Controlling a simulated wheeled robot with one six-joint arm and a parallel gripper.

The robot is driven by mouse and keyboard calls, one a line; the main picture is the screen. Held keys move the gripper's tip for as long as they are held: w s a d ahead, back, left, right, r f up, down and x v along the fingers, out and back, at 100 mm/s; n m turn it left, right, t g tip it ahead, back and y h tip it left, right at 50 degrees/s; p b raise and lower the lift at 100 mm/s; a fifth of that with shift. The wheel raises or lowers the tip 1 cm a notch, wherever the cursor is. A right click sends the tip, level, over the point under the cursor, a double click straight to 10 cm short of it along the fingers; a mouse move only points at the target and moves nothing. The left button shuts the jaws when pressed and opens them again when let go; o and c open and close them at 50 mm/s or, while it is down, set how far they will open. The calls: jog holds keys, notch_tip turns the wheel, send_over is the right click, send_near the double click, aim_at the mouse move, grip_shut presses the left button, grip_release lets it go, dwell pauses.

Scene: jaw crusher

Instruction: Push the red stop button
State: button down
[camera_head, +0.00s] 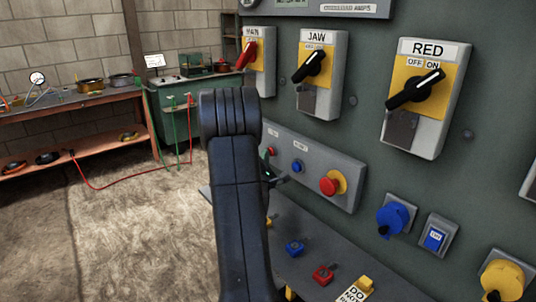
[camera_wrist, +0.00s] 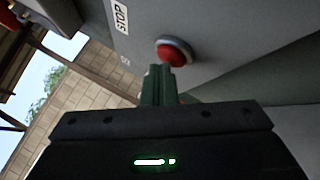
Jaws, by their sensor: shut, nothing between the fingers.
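The red stop button (camera_wrist: 172,52) sits in a grey ring in the wrist view, beside a white STOP label (camera_wrist: 121,17). My gripper (camera_wrist: 159,68) has its green fingers together, with the tips just in front of the button's lower edge. I cannot tell whether they touch it. In the head view, a small red button (camera_head: 270,151) is at the left end of a grey button box (camera_head: 312,172). My gripper (camera_head: 268,172) is mostly hidden behind my dark arm, close to that button.
A blue button (camera_head: 297,166) and a red mushroom button (camera_head: 330,186) with a yellow collar are on the same box. Rotary switches (camera_head: 416,92) are above. A ledge with padlocks (camera_head: 323,274) is below. A workbench (camera_head: 75,110) stands at the left, with open floor before it.

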jog(key=shift+w+d+b, duration=0.15)
jog(key=shift+d+b, duration=0.1)
jog(key=shift+b, duration=0.1)
jog(key=shift+r, duration=0.1)
dwell(0.4)
jog(key=shift+a+b, duration=0.1)
jog(key=shift+b, duration=0.25)
jog(key=s+a, duration=0.2)
jog(key=s+a+b, duration=0.1)
jog(key=a, duration=0.1)
jog(key=shift+s+a, duration=0.35)
dwell(0.5)
jog(key=shift+w+d+p, duration=0.15)
jog(key=shift+w+d, duration=0.5)
jog(key=shift+d, duration=0.2)
jog(key=shift+w+d+p, duration=0.15)
jog(key=shift+w+d, duration=0.5)
jog(key=shift+d, duration=0.2)
